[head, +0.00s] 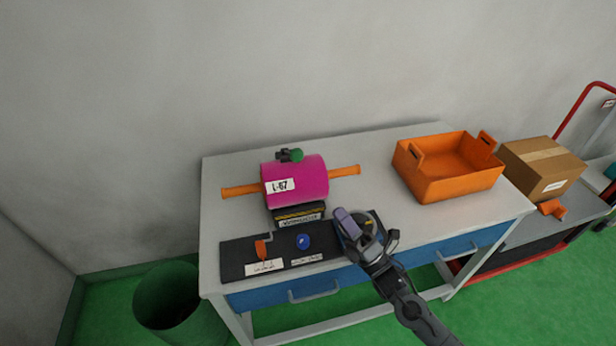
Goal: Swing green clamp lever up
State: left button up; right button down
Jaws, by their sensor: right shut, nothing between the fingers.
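A green knob (298,156) with a small dark piece beside it sits on top of the magenta cylinder (310,182); I cannot tell for certain whether this is the green clamp lever. My right gripper (347,222) is shut and empty. It is over the right end of the black panel, in front and to the right of the cylinder, apart from the green knob. It hides part of a round dial-like item. My left gripper is out of view.
The black panel (236,260) on the table (216,190) bears an orange lever (261,250) and a blue knob (303,242). An orange crate (447,188) stands at right, a cardboard box (545,166) on a cart beyond. A green bin (168,302) stands front left.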

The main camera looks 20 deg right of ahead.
jog(key=shift+s, duration=0.1)
jog(key=b+x, duration=0.1)
jog(key=x, duration=1.3)
dwell(0.4)
